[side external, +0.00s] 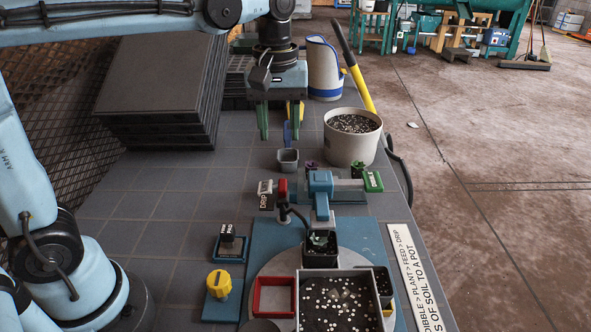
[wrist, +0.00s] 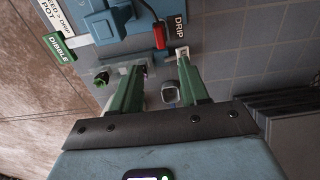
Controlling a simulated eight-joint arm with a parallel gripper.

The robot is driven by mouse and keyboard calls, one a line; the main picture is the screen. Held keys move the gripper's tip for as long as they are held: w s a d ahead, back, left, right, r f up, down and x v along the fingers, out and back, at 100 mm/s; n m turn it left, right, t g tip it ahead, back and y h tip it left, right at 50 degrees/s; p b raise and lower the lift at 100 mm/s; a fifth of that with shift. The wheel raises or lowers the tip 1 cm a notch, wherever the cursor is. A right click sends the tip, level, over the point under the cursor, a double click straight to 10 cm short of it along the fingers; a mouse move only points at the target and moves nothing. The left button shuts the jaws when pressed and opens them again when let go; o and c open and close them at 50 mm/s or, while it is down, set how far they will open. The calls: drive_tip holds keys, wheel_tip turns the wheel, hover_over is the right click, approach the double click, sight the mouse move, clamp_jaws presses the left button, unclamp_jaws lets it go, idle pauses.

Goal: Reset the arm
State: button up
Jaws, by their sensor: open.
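My gripper (side external: 276,122) hangs pointing down above the back half of the tiled table, with its two green fingers apart and nothing between them. In the wrist view my gripper (wrist: 162,75) also shows open. A small grey cup (side external: 288,160) stands on the table a little in front of the fingers in the side view; the cup also shows beyond the fingers in the wrist view (wrist: 169,94). The fingers do not touch anything that I can see.
A white bucket of soil (side external: 352,136) stands to the right. A blue station with a red DRIP lever (side external: 283,188) and a green DIBBLE block (side external: 373,181) is in front. A soil tray (side external: 340,302) stands nearer. Black stacked trays (side external: 160,90) are at left.

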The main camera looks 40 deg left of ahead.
drive_tip(key=s+a+f+m+t, duration=0.2)
drive_tip(key=s+f+m+t, duration=0.5)
drive_tip(key=s+m, duration=0.1)
drive_tip(key=shift+s+a+m, duration=0.15)
drive_tip(key=shift+a+m, duration=0.25)
drive_tip(key=shift+m, duration=0.1)
